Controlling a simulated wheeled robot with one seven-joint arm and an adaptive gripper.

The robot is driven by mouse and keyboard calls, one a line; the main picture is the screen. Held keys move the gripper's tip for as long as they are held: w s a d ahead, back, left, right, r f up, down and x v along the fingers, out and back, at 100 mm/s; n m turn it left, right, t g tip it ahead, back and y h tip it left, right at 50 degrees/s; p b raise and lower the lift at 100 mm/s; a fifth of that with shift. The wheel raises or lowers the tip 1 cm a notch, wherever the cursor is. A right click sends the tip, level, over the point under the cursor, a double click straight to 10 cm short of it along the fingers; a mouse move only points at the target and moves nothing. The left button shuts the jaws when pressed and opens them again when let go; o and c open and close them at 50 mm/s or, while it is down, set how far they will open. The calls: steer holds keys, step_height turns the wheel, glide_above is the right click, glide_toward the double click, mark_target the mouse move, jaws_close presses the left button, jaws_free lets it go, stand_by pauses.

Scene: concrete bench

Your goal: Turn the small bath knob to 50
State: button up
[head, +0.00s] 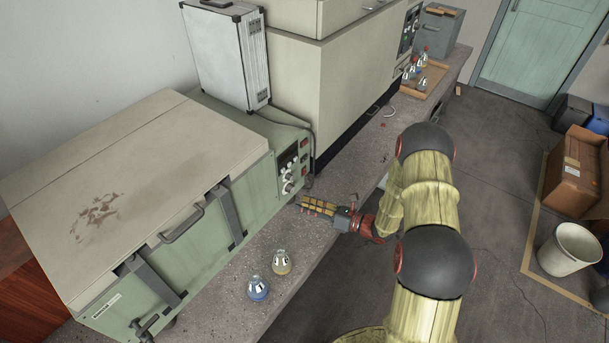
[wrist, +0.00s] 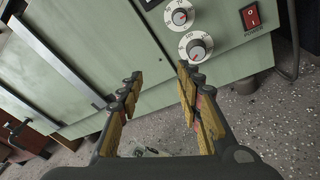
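The green bath (head: 262,192) stands on the bench, its control panel facing my gripper. My gripper (head: 318,206) is in front of the panel over the bench, apart from the knobs. In the wrist view its fingers (wrist: 158,77) are spread and empty, with both knobs beyond and right of the gap.
A red power switch (wrist: 251,17) sits right of the dials. Two flasks, yellowish (head: 282,263) and blue (head: 258,288), stand on the bench near the bath. A large beige machine (head: 330,85) stands behind the bath. The bench strip before the panel is mostly clear.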

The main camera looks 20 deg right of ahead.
mark_target(289, 177)
steer(key=w+d+r+m+t+h, duration=0.1)
steer(key=w+d+r+m+t, duration=0.2)
steer(key=w+d, duration=0.1)
steer(key=x, duration=0.7)
steer(key=shift+a, duration=0.5)
steer(key=shift+w+r, duration=0.1)
steer(key=shift+c, duration=1.4)
jaws_close()
